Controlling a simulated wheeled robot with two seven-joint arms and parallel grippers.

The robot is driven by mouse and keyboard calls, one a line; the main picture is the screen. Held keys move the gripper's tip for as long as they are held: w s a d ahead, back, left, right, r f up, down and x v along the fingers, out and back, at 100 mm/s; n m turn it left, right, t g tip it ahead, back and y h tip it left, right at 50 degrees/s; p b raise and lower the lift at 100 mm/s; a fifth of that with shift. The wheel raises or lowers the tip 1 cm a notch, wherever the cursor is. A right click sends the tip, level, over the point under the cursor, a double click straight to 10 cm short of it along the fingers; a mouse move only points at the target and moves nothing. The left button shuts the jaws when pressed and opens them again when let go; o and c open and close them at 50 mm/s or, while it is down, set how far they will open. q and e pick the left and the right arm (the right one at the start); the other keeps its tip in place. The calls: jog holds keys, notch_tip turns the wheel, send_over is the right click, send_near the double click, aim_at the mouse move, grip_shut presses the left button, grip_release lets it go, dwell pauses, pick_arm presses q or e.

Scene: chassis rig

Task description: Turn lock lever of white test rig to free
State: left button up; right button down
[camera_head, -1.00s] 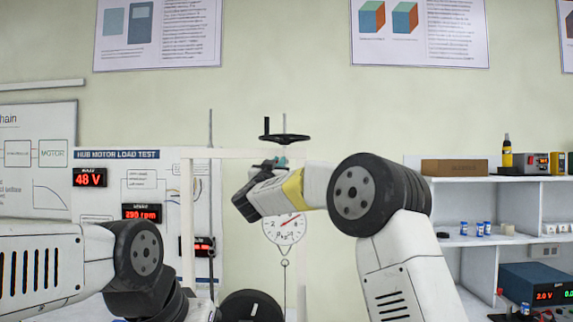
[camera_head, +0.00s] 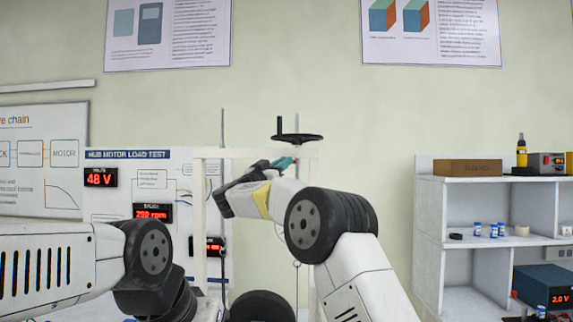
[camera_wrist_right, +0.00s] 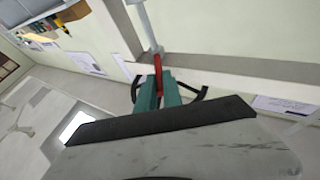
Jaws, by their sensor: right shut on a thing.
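The white test rig (camera_head: 199,220) is a pale frame with a black handwheel (camera_head: 296,137) at its top; my right arm covers part of it. My right gripper (camera_head: 284,163), with teal fingertips, is at the top beam just below the handwheel. In the right wrist view, the fingers (camera_wrist_right: 160,92) are shut on the red lock lever (camera_wrist_right: 158,66), which stands between them against the white beam. The lever is hidden in the head view. My left arm comes in from the left, but its gripper is out of view.
A panel with red displays (camera_head: 100,177) stands behind the rig on the left. A white shelf (camera_head: 470,183) with boxes and small jars stands at the right. A dark round wheel (camera_head: 262,306) is low within the rig. The wall between rig and shelf is bare.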

jog(key=shift+r, duration=0.1)
jog(key=c, duration=1.5)
grip_release()
jog(key=shift+a, duration=0.1)
jog(key=v, duration=0.7)
jog(key=shift+s+a+f, duration=0.15)
jog(key=shift+s+f, duration=0.1)
jog(key=shift+s, duration=0.1)
